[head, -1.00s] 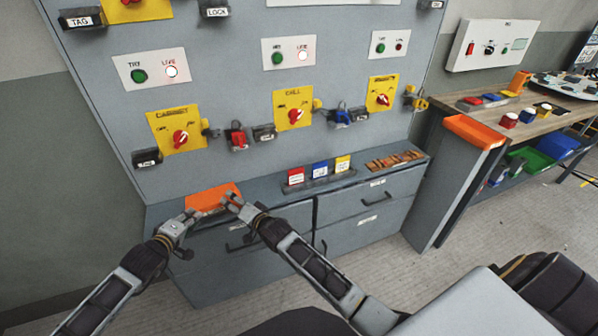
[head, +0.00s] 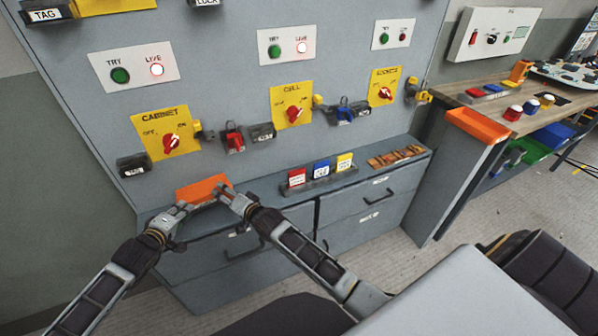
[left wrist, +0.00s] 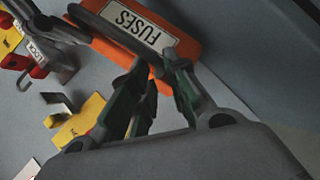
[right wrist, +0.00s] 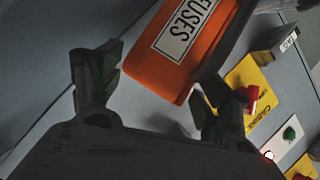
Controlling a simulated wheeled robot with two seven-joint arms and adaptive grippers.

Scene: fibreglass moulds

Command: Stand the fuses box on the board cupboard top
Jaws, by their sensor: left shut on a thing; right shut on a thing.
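The fuses box (head: 203,187) is orange, with a white FUSES label that shows in the left wrist view (left wrist: 140,25) and the right wrist view (right wrist: 185,40). It is at the left end of the grey board cupboard top (head: 262,190), close to the board face. My left gripper (head: 180,207) is shut on its near left edge. My right gripper (head: 224,196) is shut on its near right edge. The grippers hide the box's near lower edge, and I cannot tell whether it touches the top.
A rack of red, blue and white-and-yellow tags (head: 321,170) and a row of copper-brown pieces (head: 396,156) stand further right on the top. The board's yellow switch plate (head: 161,132) and a black holder (head: 134,166) are above the box. An orange tray (head: 478,126) sits beyond the cupboard's right end.

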